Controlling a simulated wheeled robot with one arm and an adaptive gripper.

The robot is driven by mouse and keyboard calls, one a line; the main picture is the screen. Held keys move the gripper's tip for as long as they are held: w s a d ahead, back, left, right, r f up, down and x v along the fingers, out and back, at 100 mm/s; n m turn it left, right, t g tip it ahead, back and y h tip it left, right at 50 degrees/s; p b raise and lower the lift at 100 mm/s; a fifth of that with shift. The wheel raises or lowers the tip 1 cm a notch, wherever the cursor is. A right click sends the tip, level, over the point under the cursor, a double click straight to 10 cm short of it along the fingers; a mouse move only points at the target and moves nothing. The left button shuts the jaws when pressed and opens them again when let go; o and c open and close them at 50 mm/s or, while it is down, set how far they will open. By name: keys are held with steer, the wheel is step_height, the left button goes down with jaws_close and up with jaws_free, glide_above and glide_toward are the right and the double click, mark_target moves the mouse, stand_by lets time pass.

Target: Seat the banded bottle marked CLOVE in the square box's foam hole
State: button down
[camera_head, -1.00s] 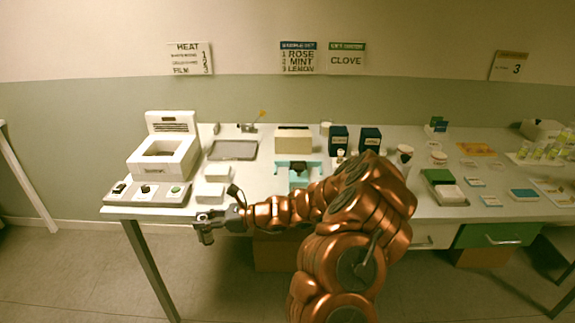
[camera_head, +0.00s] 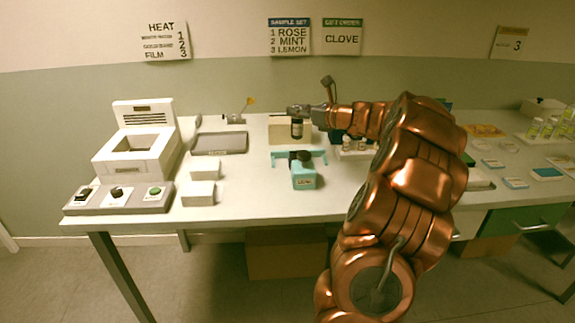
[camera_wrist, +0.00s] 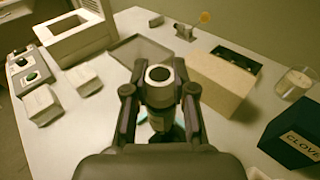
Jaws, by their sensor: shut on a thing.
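My gripper (camera_head: 297,110) is shut on a small dark bottle (camera_head: 297,129), held upright in front of the beige box. In the wrist view the bottle's dark cap with a pale round top (camera_wrist: 160,74) shows between the fingers (camera_wrist: 157,95); its band and any marking cannot be read. A dark blue square box (camera_wrist: 292,136) with CLOVE on its face stands at the right of the wrist view, apart from the bottle. Its foam hole is not visible. In the head view my arm mostly hides the dark boxes.
The beige box (camera_wrist: 222,83) has an open slot with dark things inside. A teal device (camera_head: 304,176) stands in front of it. A grey tray (camera_head: 220,143), white blocks (camera_head: 198,193) and a white heater (camera_head: 140,145) are to the left. A glass jar (camera_wrist: 296,82) stands behind the CLOVE box.

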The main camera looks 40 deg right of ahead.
mark_target(300, 137)
steer(key=shift+d, duration=0.6)
steer(key=shift+w+d+f+h, duration=0.15)
steer(key=shift+f+h, duration=0.1)
steer(key=shift+h, duration=0.05)
step_height(300, 137, down, 9)
steer(key=shift+f+b, duration=0.1)
steer(key=shift+b, duration=0.3)
steer(key=c, duration=1)
jaws_free()
steer(key=shift+o, duration=0.2)
